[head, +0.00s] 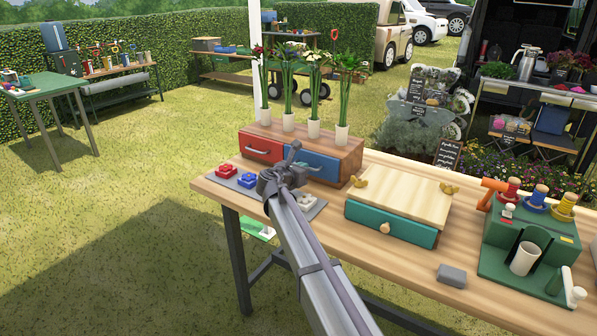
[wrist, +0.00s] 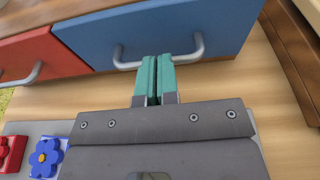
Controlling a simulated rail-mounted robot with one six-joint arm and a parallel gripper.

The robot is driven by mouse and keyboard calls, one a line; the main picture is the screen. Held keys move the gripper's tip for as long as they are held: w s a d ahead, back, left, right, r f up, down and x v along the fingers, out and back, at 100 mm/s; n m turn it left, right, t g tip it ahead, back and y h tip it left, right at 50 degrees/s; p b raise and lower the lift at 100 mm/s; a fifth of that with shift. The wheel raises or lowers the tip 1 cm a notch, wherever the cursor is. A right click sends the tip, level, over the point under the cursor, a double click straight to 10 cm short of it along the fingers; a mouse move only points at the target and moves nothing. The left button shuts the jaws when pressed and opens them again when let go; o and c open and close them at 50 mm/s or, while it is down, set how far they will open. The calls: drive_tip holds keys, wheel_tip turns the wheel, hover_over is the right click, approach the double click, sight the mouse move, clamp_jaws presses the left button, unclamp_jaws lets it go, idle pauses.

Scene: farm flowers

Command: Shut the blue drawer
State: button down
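A small wooden cabinet (head: 350,160) stands on the table with a red drawer (head: 262,149) at left and the blue drawer (head: 318,163) at right. The blue drawer's front (wrist: 150,25) fills the upper wrist view; its grey bar handle (wrist: 197,48) runs across it. The blue drawer looks nearly level with the red one (wrist: 35,58); I cannot tell if a small gap remains. My gripper (wrist: 157,62) has its teal fingers together, with only a thin slit between them. The fingertips overlap the handle's middle in the view; contact is unclear. The gripper also shows before the cabinet in the head view (head: 292,160).
Several white vases with flowers (head: 314,129) stand on the cabinet. A grey tray (head: 243,181) with red and blue flower blocks lies at front left. A wooden box with a teal drawer (head: 390,227) stands at right. A grey block (head: 451,275) lies near the front edge.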

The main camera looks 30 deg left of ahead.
drive_tip(key=shift+w+d+r, duration=0.1)
drive_tip(key=shift+w+r, duration=0.05)
drive_tip(key=p+v, duration=0.3)
drive_tip(key=v, duration=1.1)
